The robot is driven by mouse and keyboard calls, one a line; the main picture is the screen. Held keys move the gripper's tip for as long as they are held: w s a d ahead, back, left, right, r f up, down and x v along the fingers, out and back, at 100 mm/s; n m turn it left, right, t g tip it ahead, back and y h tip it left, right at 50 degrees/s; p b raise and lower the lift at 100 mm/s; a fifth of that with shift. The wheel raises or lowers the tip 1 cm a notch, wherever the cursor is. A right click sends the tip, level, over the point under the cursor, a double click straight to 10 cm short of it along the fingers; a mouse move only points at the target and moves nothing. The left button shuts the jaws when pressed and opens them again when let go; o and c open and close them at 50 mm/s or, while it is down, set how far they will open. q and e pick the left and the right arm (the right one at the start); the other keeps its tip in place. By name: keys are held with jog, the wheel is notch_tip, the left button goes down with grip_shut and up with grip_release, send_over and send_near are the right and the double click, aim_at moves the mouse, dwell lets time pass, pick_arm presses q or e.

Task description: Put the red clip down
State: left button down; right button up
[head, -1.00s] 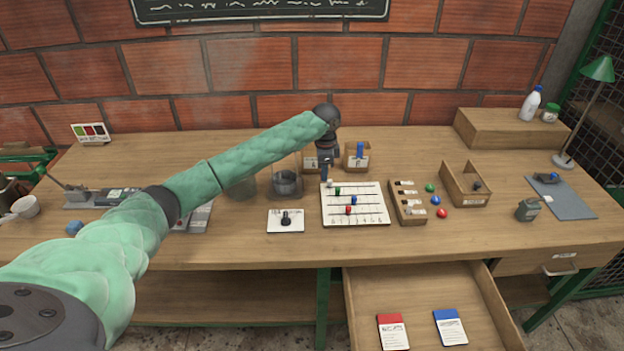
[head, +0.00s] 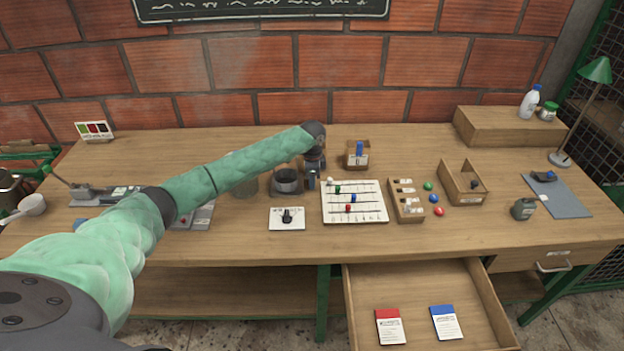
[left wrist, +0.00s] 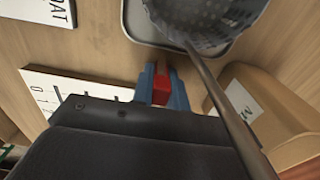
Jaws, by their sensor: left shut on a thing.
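My left gripper (head: 312,181) is low over the back middle of the table, just behind the top left of the white grid board (head: 380,211). In the left wrist view its blue fingers (left wrist: 162,88) are shut on the red clip (left wrist: 161,90), which shows as a small red block between them. In the head view the clip is hidden. I cannot tell whether it touches the table. My right gripper is not in view.
A dark container (head: 287,180) stands just left of the gripper. A box with a blue clip (head: 358,150) stands behind the board.

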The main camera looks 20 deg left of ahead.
pick_arm(q)
jog(key=shift+f, duration=0.1)
jog(key=c, duration=1.4)
grip_release()
